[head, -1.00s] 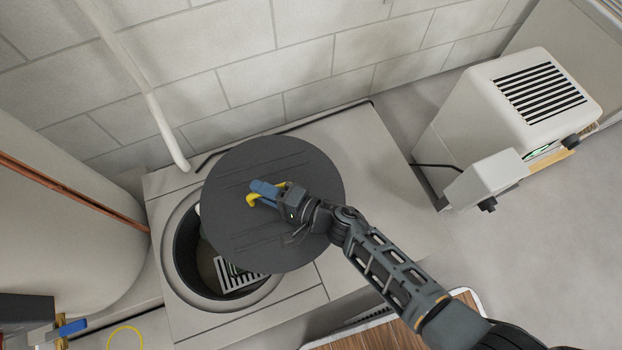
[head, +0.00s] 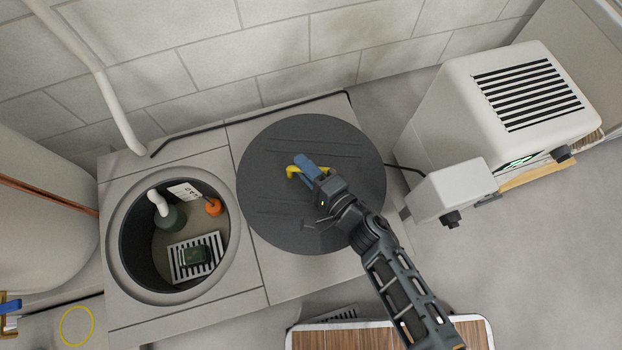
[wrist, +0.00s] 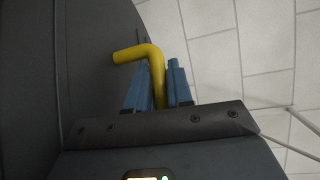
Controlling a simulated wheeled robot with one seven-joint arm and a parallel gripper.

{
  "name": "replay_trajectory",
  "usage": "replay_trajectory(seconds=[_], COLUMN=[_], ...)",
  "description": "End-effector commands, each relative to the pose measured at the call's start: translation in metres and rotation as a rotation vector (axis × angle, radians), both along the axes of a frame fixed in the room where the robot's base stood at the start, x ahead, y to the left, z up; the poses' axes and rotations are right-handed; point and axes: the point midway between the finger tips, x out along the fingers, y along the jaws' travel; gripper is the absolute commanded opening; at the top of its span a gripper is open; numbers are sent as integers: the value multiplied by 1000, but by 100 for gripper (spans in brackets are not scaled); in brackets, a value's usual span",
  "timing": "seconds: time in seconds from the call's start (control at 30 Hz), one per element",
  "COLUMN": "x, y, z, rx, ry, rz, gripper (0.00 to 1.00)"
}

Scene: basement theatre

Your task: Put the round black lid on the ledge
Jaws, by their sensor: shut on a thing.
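The round black lid (head: 290,225) shows in the head view over the right part of the pale ledge (head: 240,278), to the right of the round pit. My gripper (head: 303,170) is shut on the lid's yellow handle (head: 292,171). In the wrist view the blue fingers of my gripper (wrist: 155,88) stand on both sides of the yellow handle (wrist: 146,52), and the dark lid (wrist: 95,40) fills the left. I cannot tell whether the lid touches the ledge or hangs just above it. It hides most of the ledge's right part.
The open pit (head: 150,250) holds a grate (head: 196,258), a green pump with a white pipe (head: 165,208) and an orange float (head: 213,206). A white vented unit (head: 520,100) stands at the right. A black cable (head: 250,126) runs along the ledge's back. A wood-topped piece (head: 340,338) is in front.

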Motion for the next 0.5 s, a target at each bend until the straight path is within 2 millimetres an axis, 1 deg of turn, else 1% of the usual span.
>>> replay_trajectory(seconds=[0.03, 0.1, 0.2, 0.37, 0.5], x=[1, 1, 1, 1, 1], y=[0, 0, 1, 1, 0], z=[-14, -24, -32, -38, -54], rx=[2, 2, 1, 1, 0], ry=[-2, -2, -3, -4, -4], rz=[0, 0, 2, 2, 1], gripper=[0, 0, 0, 0, 0])
